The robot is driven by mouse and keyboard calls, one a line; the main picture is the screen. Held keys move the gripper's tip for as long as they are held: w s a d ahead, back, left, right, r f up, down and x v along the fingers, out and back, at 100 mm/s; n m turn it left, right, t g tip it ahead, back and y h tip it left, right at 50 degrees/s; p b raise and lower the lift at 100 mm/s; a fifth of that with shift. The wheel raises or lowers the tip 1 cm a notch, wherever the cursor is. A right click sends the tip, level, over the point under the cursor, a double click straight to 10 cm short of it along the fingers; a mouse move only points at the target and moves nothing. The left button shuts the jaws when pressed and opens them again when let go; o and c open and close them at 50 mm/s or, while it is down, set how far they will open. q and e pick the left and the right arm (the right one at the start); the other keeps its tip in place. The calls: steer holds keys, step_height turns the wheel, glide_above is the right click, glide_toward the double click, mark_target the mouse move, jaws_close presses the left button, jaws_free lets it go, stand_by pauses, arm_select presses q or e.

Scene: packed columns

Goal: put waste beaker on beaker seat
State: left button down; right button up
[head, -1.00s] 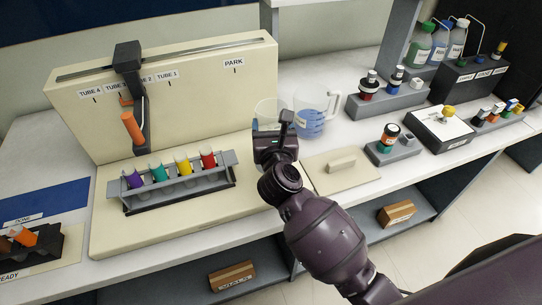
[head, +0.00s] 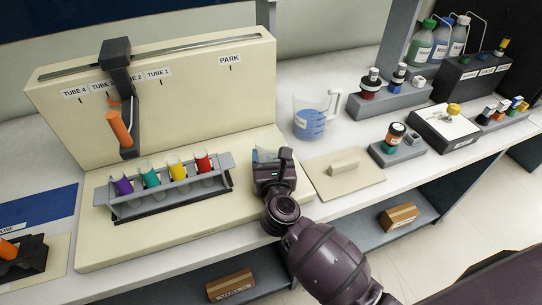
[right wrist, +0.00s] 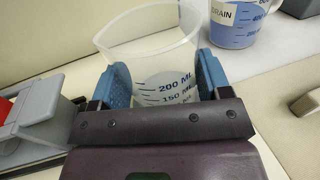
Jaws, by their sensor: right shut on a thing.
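I cannot tell whether the beaker touches the base. I cannot make out the beaker seat; it may be hidden by the gripper. My left gripper is not in view.
A rack of capped tubes (head: 172,193) stands left of my right gripper. A drain beaker (head: 309,117) with blue liquid stands behind it to the right. A cream plate with a handle (head: 345,168) lies to the right. The upright PARK panel (head: 230,85) rises behind.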

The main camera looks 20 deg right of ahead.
steer(key=shift+f, duration=0.15)
steer(key=o, duration=1)
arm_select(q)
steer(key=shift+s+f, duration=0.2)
arm_select(e)
steer(key=shift+r, duration=0.2)
steer(key=v, duration=1.1)
steer(key=shift+s+a, duration=0.1)
steer(key=shift+s, duration=0.4)
